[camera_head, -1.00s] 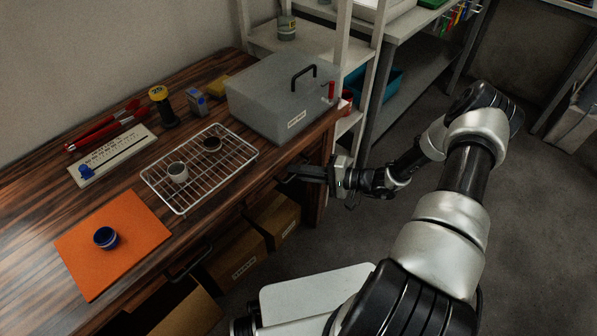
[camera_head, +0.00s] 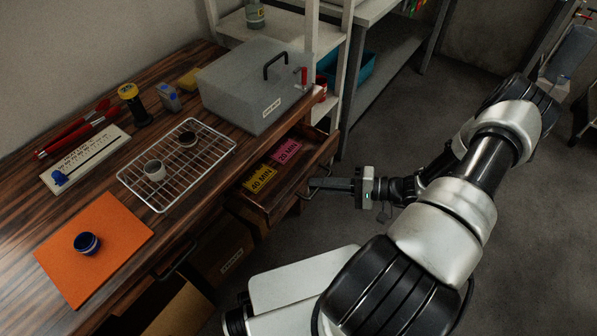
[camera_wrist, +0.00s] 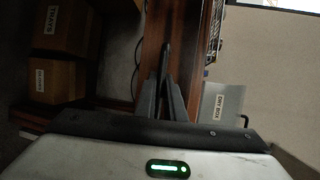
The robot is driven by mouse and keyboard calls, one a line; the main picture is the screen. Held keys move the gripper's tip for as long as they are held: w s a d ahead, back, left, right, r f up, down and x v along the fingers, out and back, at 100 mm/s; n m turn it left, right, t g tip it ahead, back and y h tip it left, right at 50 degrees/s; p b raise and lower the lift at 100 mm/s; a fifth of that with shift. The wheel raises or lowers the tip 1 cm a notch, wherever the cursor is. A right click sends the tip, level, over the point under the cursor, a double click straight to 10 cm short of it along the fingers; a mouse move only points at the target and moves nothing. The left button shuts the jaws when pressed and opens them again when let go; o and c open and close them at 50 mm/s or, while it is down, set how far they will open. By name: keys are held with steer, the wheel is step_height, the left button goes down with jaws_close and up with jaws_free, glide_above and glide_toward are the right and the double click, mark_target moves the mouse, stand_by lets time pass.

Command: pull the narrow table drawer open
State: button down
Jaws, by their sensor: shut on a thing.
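The narrow table drawer (camera_head: 265,212) is pulled out from under the right part of the wooden table. Inside it lie a yellow card (camera_head: 259,179) marked 40 MIN and a pink card (camera_head: 286,151) marked 20 MIN. My gripper (camera_head: 314,183) is at the drawer's front, shut on the drawer handle (camera_head: 309,190). In the wrist view my fingers (camera_wrist: 165,92) come together against the dark wood of the drawer front (camera_wrist: 152,65); the fingertips' grip on the handle is hard to make out there.
On the table stand a grey box (camera_head: 245,95) with a black handle, a wire rack (camera_head: 150,192) with two small cups, and an orange mat (camera_head: 60,262) with a blue cup. Another handle (camera_head: 178,262) is further left. Cardboard boxes (camera_head: 222,250) stand below. Floor to the right is clear.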

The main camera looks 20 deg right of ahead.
steer(key=s+d+b, duration=0.1)
steer(key=s+d, duration=0.5)
steer(key=s, duration=0.3)
steer(key=shift+d, duration=0.3)
steer(key=c, duration=2.1)
jaws_free()
steer(key=p+v, duration=0.1)
steer(key=v, duration=1.6)
steer(key=shift+s+d+r, duration=0.1)
steer(key=shift+r, duration=0.05)
